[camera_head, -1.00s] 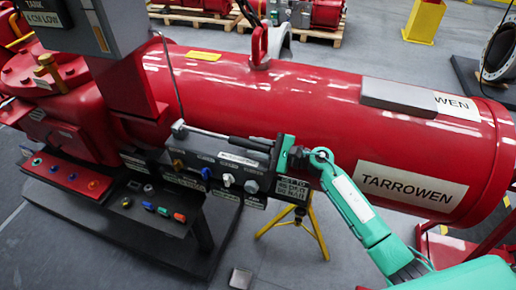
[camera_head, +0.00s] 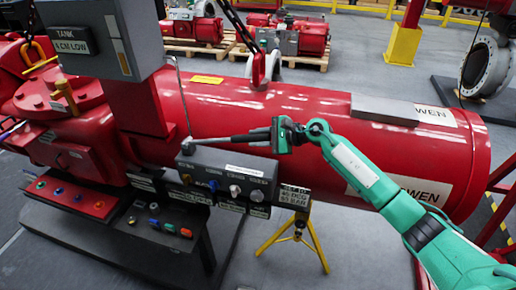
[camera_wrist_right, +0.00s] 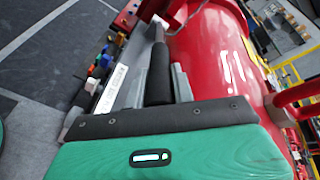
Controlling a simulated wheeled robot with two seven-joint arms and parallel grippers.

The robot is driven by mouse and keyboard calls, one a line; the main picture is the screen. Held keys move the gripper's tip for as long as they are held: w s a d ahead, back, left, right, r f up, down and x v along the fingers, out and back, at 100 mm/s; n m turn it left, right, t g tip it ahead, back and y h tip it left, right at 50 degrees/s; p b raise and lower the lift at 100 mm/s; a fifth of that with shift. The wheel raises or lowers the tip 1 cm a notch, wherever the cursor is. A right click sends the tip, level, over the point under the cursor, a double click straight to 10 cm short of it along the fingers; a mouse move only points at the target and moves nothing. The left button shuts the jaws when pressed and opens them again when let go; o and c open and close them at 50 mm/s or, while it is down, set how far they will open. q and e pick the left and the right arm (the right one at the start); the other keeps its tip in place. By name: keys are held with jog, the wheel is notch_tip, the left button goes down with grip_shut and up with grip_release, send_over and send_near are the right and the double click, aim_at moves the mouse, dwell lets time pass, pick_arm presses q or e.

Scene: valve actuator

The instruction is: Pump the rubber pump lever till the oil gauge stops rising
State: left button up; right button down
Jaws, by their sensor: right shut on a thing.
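The pump lever (camera_head: 226,138) is a thin metal rod with a black rubber grip, angled slightly up to the right from its pivot above the grey valve block (camera_head: 235,170). My right gripper (camera_head: 276,135) is shut on the grip's outer end. The wrist view shows the black grip (camera_wrist_right: 158,75) between the fingers of my right gripper (camera_wrist_right: 160,88). My left gripper is out of view.
A large red cylinder (camera_head: 310,110) lies behind the lever. Coloured knobs stick out of the valve block front. A dark bench (camera_head: 110,235) with a red panel (camera_head: 75,195) stands at left. A yellow stand (camera_head: 300,240) is below. The grey floor at lower centre is open.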

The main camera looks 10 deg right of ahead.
jog(key=r, duration=0.1)
jog(key=a+r+h+p, duration=0.1)
jog(key=r, duration=0.1)
jog(key=shift+w+r+g, duration=0.15)
jog(key=shift+w+g, duration=0.05)
jog(key=shift+g, duration=0.2)
jog(key=shift+a+r+p, duration=0.1)
jog(key=shift+r+p, duration=0.05)
jog(key=shift+p, duration=0.15)
jog(key=shift+w, duration=0.1)
jog(key=c, duration=1.5)
grip_release()
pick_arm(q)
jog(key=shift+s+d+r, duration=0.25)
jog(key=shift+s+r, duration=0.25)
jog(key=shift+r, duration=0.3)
pick_arm(e)
jog(key=shift+o, duration=0.2)
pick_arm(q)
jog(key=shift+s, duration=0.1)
